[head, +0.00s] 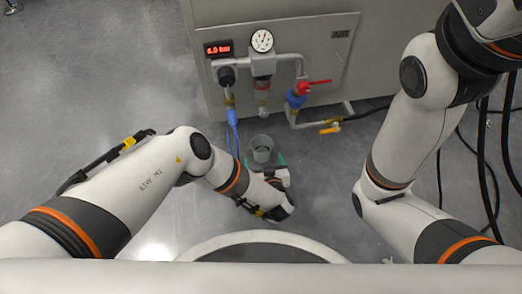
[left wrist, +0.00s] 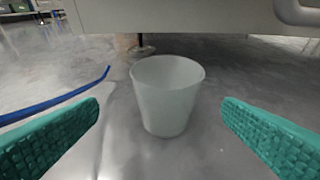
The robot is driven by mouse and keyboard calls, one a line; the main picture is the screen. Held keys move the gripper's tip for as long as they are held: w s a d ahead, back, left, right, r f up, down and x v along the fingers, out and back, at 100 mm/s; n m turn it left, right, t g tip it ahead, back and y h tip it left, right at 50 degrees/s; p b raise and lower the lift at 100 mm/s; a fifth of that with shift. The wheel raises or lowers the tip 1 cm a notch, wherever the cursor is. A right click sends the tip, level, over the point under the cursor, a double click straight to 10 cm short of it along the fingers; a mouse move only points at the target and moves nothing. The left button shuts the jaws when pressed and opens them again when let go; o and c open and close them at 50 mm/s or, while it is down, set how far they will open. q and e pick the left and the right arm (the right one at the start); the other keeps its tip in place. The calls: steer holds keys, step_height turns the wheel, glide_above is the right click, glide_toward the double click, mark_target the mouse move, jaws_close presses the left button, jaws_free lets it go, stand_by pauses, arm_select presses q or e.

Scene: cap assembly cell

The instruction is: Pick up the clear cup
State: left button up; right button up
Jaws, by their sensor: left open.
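The clear cup (head: 262,146) stands upright on the grey floor in front of the cabinet in the head view. It looks greyish and see-through. In the left wrist view the cup (left wrist: 166,98) stands upright in the middle, with its open mouth up. My left gripper (head: 265,161) is open at the near side of the cup. Its green fingers (left wrist: 160,130) lie to the left and right of the cup, with a gap on both sides, and do not touch it. My right arm shows at the right of the head view, but its gripper is out of the picture.
A grey cabinet (head: 346,62) with a round gauge (head: 262,40), red display and valves stands behind the cup. A blue hose (head: 233,120) hangs left of the cup, also visible in the left wrist view (left wrist: 60,102). Black cables lie at the right.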

mark_target(260, 143)
arm_select(q)
steer(key=shift+b+x, duration=0.55)
steer(key=shift+x, duration=0.55)
steer(key=b+x, duration=0.4)
steer(key=shift+w+d+f+b, duration=0.2)
steer(key=shift+d+f+b, duration=0.1)
steer(key=shift+d, duration=0.05)
steer(key=shift+w+a, duration=0.1)
steer(key=shift+w, duration=0.25)
steer(key=shift+w+r, duration=0.1)
steer(key=shift+r, duration=0.05)
steer(key=shift+c, duration=0.3)
steer(key=c, duration=1)
